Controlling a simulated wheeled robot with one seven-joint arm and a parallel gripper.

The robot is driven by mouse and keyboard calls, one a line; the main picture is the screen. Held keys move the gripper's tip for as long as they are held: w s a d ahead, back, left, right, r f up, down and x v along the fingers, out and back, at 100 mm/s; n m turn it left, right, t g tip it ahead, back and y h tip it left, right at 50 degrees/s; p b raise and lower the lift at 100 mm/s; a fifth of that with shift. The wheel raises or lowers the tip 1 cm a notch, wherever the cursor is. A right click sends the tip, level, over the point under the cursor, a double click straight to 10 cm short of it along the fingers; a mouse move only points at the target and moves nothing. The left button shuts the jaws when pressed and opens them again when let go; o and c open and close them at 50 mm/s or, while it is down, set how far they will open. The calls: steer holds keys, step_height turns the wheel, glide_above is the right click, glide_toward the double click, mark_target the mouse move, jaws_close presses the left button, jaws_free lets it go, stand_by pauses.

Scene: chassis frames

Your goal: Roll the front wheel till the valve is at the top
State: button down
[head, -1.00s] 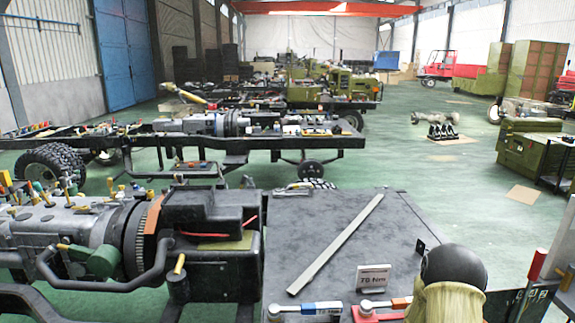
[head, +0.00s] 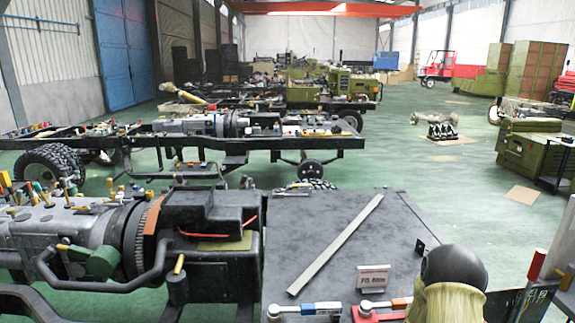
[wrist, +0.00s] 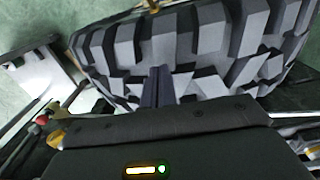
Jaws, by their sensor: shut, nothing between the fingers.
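In the wrist view, a chunky black-and-grey treaded tyre (wrist: 205,45) fills the upper middle. I see its tread blocks; no valve shows. My gripper (wrist: 158,72) is shut and empty. Its dark fingers point at the tyre and overlap the tread in the picture; I cannot tell whether they touch it. My gripper does not show clearly there.
A dark worktop (head: 300,240) carries a long metal straightedge (head: 336,243), a small sign (head: 373,279) and torque wrenches (head: 305,309). An engine assembly (head: 210,230) stands at left. A chassis frame (head: 270,140) with another wheel (head: 48,168) lies beyond. Green floor at right is mostly open.

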steer(key=shift+f+b, duration=0.45)
steer(key=shift+f, duration=0.2)
steer(key=shift+a, duration=0.15)
steer(key=shift+a+r, duration=0.25)
steer(key=shift+a, duration=1.05)
steer(key=shift+a, duration=0.2)
steer(key=shift+s+a, duration=0.1)
steer(key=shift+a, duration=1.1)
steer(key=shift+a+f, duration=0.1)
steer(key=shift+a, duration=0.05)
steer(key=shift+a, duration=0.25)
steer(key=shift+s+a+f, duration=0.1)
steer(key=shift+a+f, duration=0.05)
steer(key=shift+a, duration=0.35)
steer(key=shift+s+a+f, duration=0.1)
steer(key=shift+a, duration=0.4)
steer(key=shift+a, duration=0.1)
